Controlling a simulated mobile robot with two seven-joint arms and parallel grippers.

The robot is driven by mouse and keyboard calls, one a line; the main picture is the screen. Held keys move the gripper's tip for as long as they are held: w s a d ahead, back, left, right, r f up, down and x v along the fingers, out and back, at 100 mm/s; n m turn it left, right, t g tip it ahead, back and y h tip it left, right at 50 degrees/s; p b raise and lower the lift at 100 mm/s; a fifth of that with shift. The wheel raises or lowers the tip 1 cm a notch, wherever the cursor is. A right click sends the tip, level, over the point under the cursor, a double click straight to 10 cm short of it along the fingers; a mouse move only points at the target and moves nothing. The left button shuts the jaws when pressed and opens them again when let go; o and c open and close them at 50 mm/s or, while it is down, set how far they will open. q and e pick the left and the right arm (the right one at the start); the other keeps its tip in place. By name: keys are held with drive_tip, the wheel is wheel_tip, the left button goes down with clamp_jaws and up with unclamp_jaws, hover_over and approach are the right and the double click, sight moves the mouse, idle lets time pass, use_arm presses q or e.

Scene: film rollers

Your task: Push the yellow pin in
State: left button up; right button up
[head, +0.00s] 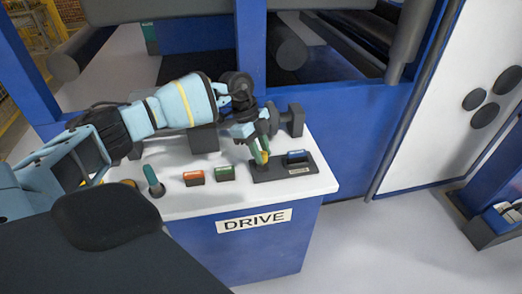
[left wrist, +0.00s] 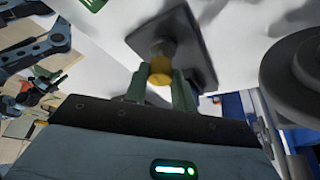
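The yellow pin (left wrist: 160,72) stands out from a dark base plate (left wrist: 200,45) in the left wrist view. In the head view the pin (head: 266,156) is mostly hidden by my fingers, at the left part of the dark base plate (head: 270,174) on the white console top. My left gripper (head: 261,151) reaches down to it from above. In the left wrist view its two green fingers (left wrist: 160,92) lie on both sides of the pin, seemingly touching it. My right gripper is not in view.
A blue block (head: 297,157) sits on the same plate, right of the pin. Red (head: 193,178) and green (head: 225,173) buttons and a green-topped lever (head: 153,181) stand to the left. A dark round-ended fixture (head: 291,120) is close behind my gripper. The console's front bears a DRIVE label (head: 254,220).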

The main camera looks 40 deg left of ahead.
use_arm(q)
clamp_jaws()
drive_tip(key=shift+f, duration=0.35)
drive_tip(key=shift+f+p, duration=0.45)
drive_tip(key=shift+f, duration=0.05)
drive_tip(key=o, duration=0.8)
unclamp_jaws()
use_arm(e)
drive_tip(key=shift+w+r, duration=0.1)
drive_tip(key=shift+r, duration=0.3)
use_arm(q)
drive_tip(key=shift+a+r, duration=0.1)
drive_tip(key=v, duration=0.7)
drive_tip(key=shift+a+r, duration=0.1)
drive_tip(key=shift+r, duration=0.2)
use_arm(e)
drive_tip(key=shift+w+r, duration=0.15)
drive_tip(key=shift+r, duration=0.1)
